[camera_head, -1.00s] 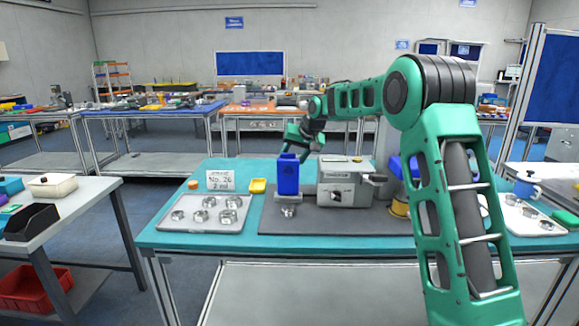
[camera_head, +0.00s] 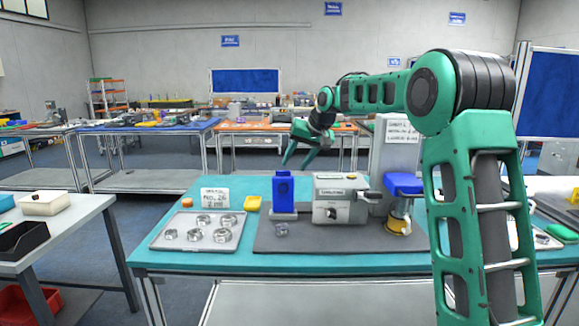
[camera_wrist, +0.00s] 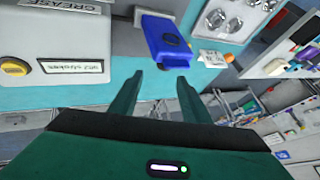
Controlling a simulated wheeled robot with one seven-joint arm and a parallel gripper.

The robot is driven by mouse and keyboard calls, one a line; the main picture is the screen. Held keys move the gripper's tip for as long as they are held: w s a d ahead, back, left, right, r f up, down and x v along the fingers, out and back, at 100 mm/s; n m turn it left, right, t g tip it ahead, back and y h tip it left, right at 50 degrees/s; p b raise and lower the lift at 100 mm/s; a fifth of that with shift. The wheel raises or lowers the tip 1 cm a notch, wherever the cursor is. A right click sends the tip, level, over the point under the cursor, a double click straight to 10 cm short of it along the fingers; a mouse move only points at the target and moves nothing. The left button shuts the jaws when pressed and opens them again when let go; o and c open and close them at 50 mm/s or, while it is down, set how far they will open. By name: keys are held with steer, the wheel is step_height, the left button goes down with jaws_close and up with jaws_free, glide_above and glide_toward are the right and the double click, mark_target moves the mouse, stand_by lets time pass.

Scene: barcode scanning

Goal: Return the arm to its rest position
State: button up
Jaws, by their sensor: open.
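My green arm reaches from the right of the head view over the teal-topped bench (camera_head: 310,264). My gripper (camera_head: 288,160) is raised above the far side of the bench, its fingers pointing down to the left. In the wrist view my gripper (camera_wrist: 158,82) shows two green fingers spread apart with nothing between them. Past the fingertips, the wrist view shows the blue device (camera_wrist: 166,42) and the grey machine (camera_wrist: 65,52). No contact shows between the fingers and these things.
On the bench stand the blue device (camera_head: 283,192), the grey machine (camera_head: 338,200), a tray (camera_head: 180,241) of metal rings and a blue-topped stand (camera_head: 402,188). A tall light-grey box (camera_head: 395,145) stands behind, right of my gripper. A side table (camera_head: 70,222) is at left.

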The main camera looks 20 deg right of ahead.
steer(key=shift+s, duration=0.1)
steer(key=s+f+n+g+h, duration=0.1)
steer(key=s+f, duration=0.3)
steer(key=s, duration=0.9)
steer(key=s+f+n+h, duration=0.1)
steer(key=s+f, duration=0.4)
steer(key=s, duration=0.8)
steer(key=s+f+n+g+h, duration=0.1)
steer(key=s+f, duration=0.3)
steer(key=s, duration=0.9)
steer(key=s+d+f+m+g, duration=0.1)
steer(key=s+d+m+g, duration=0.1)
steer(key=s+d, duration=0.3)
steer(key=s+d+f+m+g, duration=0.1)
steer(key=s+d+m, duration=0.3)
steer(key=s, duration=0.8)
steer(key=shift+d+f+m+g, duration=0.2)
steer(key=shift+d+m+g, duration=0.1)
steer(key=shift+d+g, duration=0.5)
steer(key=shift+s+d, duration=0.1)
steer(key=shift+s, duration=0.25)
steer(key=shift+c, duration=1.5)
